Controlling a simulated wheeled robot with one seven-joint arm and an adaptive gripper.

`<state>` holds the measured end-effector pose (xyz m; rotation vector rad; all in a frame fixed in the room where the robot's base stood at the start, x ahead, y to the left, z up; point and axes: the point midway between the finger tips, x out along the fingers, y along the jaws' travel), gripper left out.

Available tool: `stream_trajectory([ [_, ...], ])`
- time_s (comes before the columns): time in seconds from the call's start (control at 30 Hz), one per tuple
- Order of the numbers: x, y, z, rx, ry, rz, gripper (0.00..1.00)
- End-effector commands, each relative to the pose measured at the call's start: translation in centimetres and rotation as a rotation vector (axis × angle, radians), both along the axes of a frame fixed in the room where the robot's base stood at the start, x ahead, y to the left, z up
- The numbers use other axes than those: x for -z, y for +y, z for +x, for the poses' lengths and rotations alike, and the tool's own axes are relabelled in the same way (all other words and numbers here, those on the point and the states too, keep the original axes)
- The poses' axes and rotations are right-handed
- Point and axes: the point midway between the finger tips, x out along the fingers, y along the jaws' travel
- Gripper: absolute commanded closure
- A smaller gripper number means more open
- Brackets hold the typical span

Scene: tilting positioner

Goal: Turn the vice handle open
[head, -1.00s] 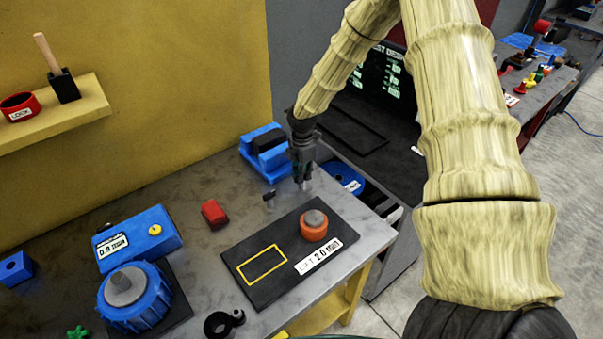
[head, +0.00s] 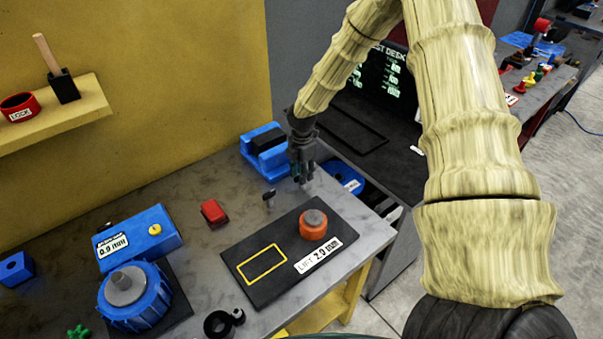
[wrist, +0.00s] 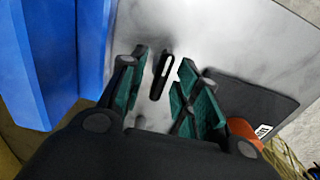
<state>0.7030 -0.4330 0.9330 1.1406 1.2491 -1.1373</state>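The blue vice (head: 258,160) with a dark jaw block stands at the back of the bench against the yellow wall. Its blue body also fills the left of the wrist view (wrist: 60,50). A small dark handle (head: 268,196) sticks out in front of the vice. In the wrist view the handle (wrist: 161,76) is a black bar lying between my fingers, with gaps on both sides. My gripper (head: 303,178) points down at the vice's right. Its teal-padded fingers (wrist: 162,95) are apart and hold nothing. Where the handle joins the vice is hidden.
A black mat (head: 262,285) with an orange-ringed knob (head: 313,225) lies in front. A red block (head: 213,213) sits to the left. A blue gauge box (head: 150,238) and a round blue fixture (head: 135,300) stand further left. The bench's right edge is close to my gripper.

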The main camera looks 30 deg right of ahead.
Motion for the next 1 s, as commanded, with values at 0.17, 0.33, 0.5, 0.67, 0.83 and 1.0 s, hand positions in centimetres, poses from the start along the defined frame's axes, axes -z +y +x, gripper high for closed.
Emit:
stream_trajectory([
  [0.17, 0.1, 0.1, -0.1, 0.000, 0.002, 0.001, 0.67],
  [0.33, -0.3, 0.1, -0.1, 0.000, 0.001, 0.001, 0.67],
  [0.5, -1.9, 0.0, -0.1, 0.000, 0.001, 0.001, 0.67],
  [0.67, -4.4, 0.0, -0.1, 0.001, 0.000, 0.001, 0.67],
  [0.83, -7.1, 0.0, -0.1, 0.001, 0.000, 0.001, 0.67],
  [1.0, -9.6, 0.0, 0.0, 0.001, 0.000, 0.001, 0.67],
])
